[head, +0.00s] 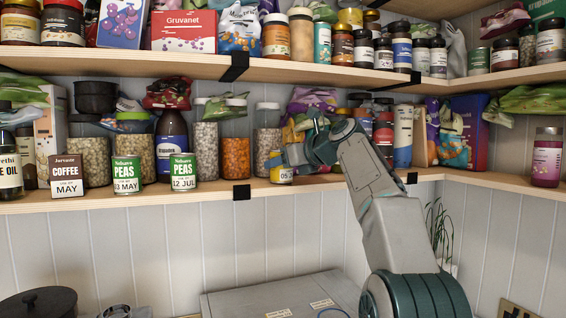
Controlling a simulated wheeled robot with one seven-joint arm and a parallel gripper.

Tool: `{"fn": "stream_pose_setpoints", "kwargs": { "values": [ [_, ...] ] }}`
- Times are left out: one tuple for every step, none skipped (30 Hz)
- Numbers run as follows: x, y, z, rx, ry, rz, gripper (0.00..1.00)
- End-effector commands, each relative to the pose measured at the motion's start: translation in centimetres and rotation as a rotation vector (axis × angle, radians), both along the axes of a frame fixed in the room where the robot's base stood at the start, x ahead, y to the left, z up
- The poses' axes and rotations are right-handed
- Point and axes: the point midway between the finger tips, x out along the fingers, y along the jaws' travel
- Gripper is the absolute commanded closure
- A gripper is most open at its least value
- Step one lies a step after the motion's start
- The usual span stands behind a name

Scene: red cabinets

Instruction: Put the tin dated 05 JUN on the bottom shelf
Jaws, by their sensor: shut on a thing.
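A small yellow tin (282,174) with a partly hidden date starting "05" is at the front edge of the lower visible shelf (215,190). My gripper (284,160) is shut on it, reaching in from the right; the fingers hide part of the tin. I cannot tell whether the tin touches the shelf. To the left on the same shelf stand a brown coffee tin (67,176) marked MAY, a green peas tin (127,175) marked 03 MAY and another green peas tin (183,172) marked 12 JUL, all upright.
Tall jars, such as an orange-filled jar (236,142), stand close behind the tin. An upper shelf (190,62) full of goods hangs above. Shelf front is bare between the 12 JUL tin and my gripper. Below are a grey box (270,298) and a dark pot (38,303).

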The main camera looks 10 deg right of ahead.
Motion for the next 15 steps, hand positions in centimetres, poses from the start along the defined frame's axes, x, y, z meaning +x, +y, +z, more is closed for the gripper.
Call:
{"fn": "stream_pose_setpoints", "kwargs": {
  "values": [
    [-0.04, 0.01, -0.07, 0.001, -0.002, 0.0, 0.75],
    [-0.04, 0.01, -0.13, 0.001, -0.002, 0.0, 0.75],
    [-0.04, 0.01, -0.2, 0.001, -0.002, 0.0, 0.75],
    [-0.04, 0.01, -0.26, 0.001, -0.002, 0.0, 0.75],
    [-0.04, 0.01, -0.32, 0.001, -0.002, 0.0, 0.75],
    [-0.04, 0.01, -0.24, 0.001, -0.002, 0.0, 0.75],
    [-0.04, 0.01, -0.23, 0.001, -0.002, 0.0, 0.75],
    [-0.04, 0.0, -0.23, 0.001, -0.002, 0.0, 0.75],
    [-0.04, 0.0, -0.23, 0.001, -0.002, 0.0, 0.75],
    [-0.03, 0.0, -0.23, 0.001, -0.002, 0.0, 0.45],
    [-0.03, 0.0, -0.23, 0.001, -0.002, 0.0, 0.37],
    [-0.03, 0.0, -0.24, 0.001, -0.002, 0.0, 0.26],
    [-0.02, -0.01, -0.24, 0.001, -0.002, 0.0, 0.23],
    [-0.03, -0.01, -0.25, 0.001, -0.002, 0.0, 0.23],
    [-0.02, 0.0, -0.26, 0.001, -0.001, 0.0, 0.23]
  ]
}}
